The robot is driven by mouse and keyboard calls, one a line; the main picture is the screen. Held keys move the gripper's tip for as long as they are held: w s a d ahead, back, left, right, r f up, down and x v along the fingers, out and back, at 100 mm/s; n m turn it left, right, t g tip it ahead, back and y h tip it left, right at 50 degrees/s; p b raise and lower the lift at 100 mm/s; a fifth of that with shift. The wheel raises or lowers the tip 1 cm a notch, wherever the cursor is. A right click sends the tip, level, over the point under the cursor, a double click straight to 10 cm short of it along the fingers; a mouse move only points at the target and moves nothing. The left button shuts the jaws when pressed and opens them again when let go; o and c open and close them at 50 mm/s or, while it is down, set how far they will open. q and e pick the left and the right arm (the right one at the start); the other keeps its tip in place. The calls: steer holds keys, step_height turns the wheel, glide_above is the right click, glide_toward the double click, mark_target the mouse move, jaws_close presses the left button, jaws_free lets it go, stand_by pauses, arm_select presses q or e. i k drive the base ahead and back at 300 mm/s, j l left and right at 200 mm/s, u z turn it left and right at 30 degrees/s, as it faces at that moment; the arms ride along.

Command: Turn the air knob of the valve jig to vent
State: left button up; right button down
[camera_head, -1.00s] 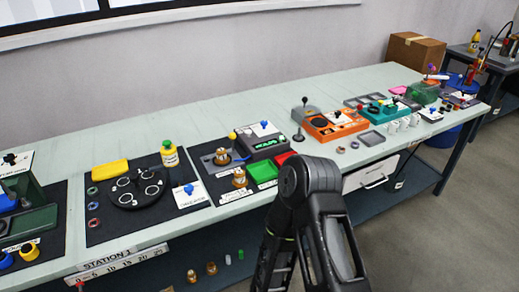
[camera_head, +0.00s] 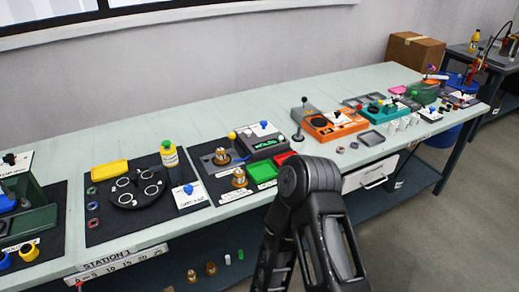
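I cannot tell for sure which fixture is the valve jig. A blue knob (camera_head: 189,189) stands on a small white labelled plate (camera_head: 191,202) at the right edge of the left-hand black mat. Its label is too small to read, and so is the knob's setting. Another blue knob (camera_head: 264,125) sits on a grey box (camera_head: 268,145) with a green display, further right. One of my arms rises at the bottom centre, in front of the bench. Neither gripper is in view.
The long pale green bench (camera_head: 220,110) has a clear strip along its back. Green (camera_head: 262,172) and red trays lie near the front edge. A cardboard box (camera_head: 415,51) stands behind.

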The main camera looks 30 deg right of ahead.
mark_target(264, 122)
steer(key=z, duration=1.3)
steer(key=i+l, duration=0.15)
steer(key=l, duration=0.15)
steer(key=i+l, duration=0.2)
steer(key=l, duration=0.15)
steer(key=i+l, duration=0.15)
steer(key=l, duration=0.15)
